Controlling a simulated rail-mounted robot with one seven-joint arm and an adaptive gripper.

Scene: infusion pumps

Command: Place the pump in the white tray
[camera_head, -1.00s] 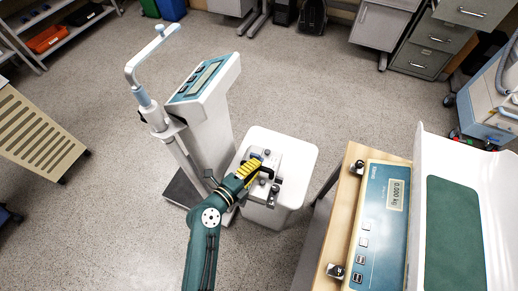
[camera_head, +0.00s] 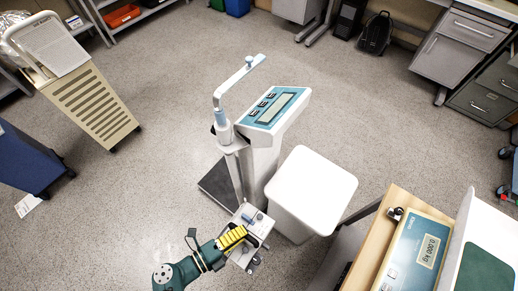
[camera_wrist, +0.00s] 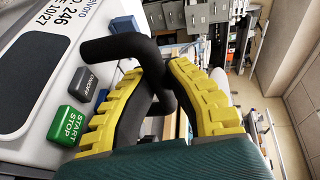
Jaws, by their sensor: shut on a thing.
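The pump (camera_head: 246,222) is a small pale device. In the wrist view its face (camera_wrist: 75,60) shows a dark screen, a green START STOP button and an ON/OFF button. My gripper (camera_head: 236,236) is at the pump's near left side; in the wrist view its yellow ribbed fingers (camera_wrist: 160,90) are closed around the pump's black handle (camera_wrist: 120,48). The pump is held in front of the column scale, left of a white box-like container (camera_head: 312,185).
A column scale (camera_head: 262,130) with a blue panel and tall bent rod stands just behind the pump. A beige slatted cart (camera_head: 95,105) and a blue cart (camera_head: 30,160) stand at left. Floor between is clear.

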